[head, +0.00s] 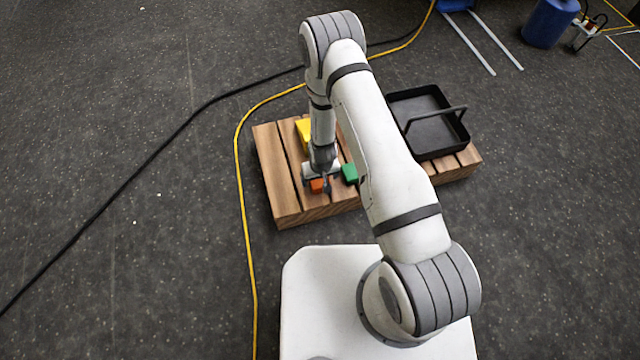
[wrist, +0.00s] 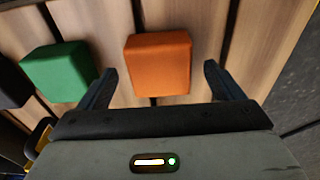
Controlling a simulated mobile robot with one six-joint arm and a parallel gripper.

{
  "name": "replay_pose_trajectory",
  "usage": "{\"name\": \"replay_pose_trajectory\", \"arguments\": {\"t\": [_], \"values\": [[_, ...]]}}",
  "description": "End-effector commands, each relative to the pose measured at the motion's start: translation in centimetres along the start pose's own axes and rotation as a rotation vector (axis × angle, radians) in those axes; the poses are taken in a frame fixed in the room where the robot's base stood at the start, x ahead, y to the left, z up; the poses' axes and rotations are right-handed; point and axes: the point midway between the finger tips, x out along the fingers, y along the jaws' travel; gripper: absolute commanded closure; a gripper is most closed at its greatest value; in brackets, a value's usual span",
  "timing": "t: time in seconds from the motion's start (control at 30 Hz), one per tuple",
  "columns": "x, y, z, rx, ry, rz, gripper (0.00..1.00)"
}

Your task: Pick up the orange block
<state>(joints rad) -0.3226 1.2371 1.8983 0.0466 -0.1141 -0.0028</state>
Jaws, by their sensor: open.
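The orange block (wrist: 158,64) lies on the wooden slatted platform (wrist: 200,20), between and just ahead of my gripper's two open fingers in the wrist view. In the head view the orange block (head: 317,186) shows at the near part of the platform (head: 290,209), partly hidden by my gripper (head: 322,180). My gripper (wrist: 160,85) is open and empty, pointing down, with a finger on either side of the block's near part. I cannot tell whether a finger touches it.
A green block (wrist: 60,70) sits just left of the gripper in the wrist view; it shows right of it in the head view (head: 349,173). A yellow block (head: 303,130) lies farther back. A black tray with a handle (head: 432,137) stands on the platform's right.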

Motion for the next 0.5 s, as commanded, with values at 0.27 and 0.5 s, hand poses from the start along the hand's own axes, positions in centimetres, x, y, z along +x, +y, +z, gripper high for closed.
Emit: {"name": "replay_pose_trajectory", "arguments": {"t": [0.27, 0.5], "values": [[1.8, 0.01, -0.02, 0.0, 0.001, 0.0, 0.13], [1.78, -0.01, -0.01, -0.001, 0.0, 0.0, 0.27]]}}
